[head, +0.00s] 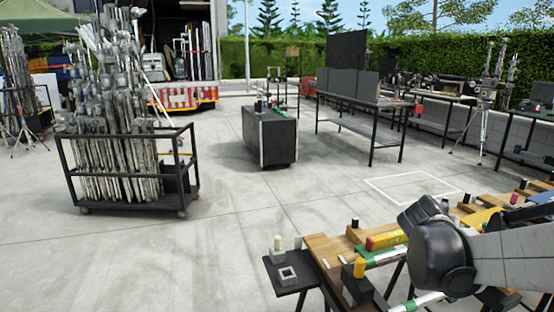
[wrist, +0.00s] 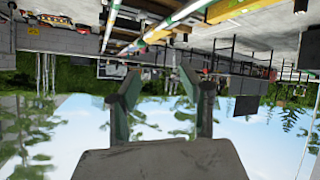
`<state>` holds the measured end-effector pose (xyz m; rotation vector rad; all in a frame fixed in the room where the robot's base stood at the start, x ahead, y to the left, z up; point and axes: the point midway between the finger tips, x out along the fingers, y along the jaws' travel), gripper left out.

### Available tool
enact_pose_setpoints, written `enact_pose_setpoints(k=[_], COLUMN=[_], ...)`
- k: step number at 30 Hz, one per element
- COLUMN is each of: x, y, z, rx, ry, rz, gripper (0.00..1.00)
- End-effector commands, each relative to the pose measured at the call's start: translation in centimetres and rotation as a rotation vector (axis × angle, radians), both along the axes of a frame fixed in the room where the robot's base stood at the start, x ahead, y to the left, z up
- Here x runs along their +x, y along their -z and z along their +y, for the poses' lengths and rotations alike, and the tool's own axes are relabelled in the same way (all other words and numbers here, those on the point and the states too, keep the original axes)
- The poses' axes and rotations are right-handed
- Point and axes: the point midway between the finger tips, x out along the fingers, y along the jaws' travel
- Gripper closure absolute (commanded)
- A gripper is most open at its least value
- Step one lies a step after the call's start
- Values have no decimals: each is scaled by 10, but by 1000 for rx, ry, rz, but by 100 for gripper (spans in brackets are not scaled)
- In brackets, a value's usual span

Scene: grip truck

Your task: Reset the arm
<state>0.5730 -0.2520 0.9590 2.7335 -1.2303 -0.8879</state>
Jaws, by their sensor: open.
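My arm reaches into the head view from the right edge, above a wooden workbench (head: 322,248). Its dark rounded joint hides part of the bench top. I cannot make out my gripper's fingers in the head view. In the wrist view my gripper (wrist: 158,82) shows two separated fingers with a clear gap and nothing between them. The wrist picture is upside down, with sky at the bottom and bench and ground at the top. The fingers appear against hedge and sky, apart from any object.
The workbench carries a yellow level (head: 386,240), a yellow-topped black block (head: 358,280) and green-and-white tubes. A black rolling cart of metal stands (head: 120,150), a black case (head: 270,137) and a grey table (head: 365,100) stand further off. Concrete floor between them is clear.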

Motion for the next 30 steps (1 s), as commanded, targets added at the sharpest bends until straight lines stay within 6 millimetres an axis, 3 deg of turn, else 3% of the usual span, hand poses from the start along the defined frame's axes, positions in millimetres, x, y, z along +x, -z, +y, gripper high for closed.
enact_pose_setpoints(k=[8, 21, 30], x=[-54, -150, -198], y=[-23, -34, -33], z=[75, 191, 244], rx=[124, 300, 375], ry=[-168, -500, -685], rz=[114, 257, 299], gripper=[60, 60, 60])
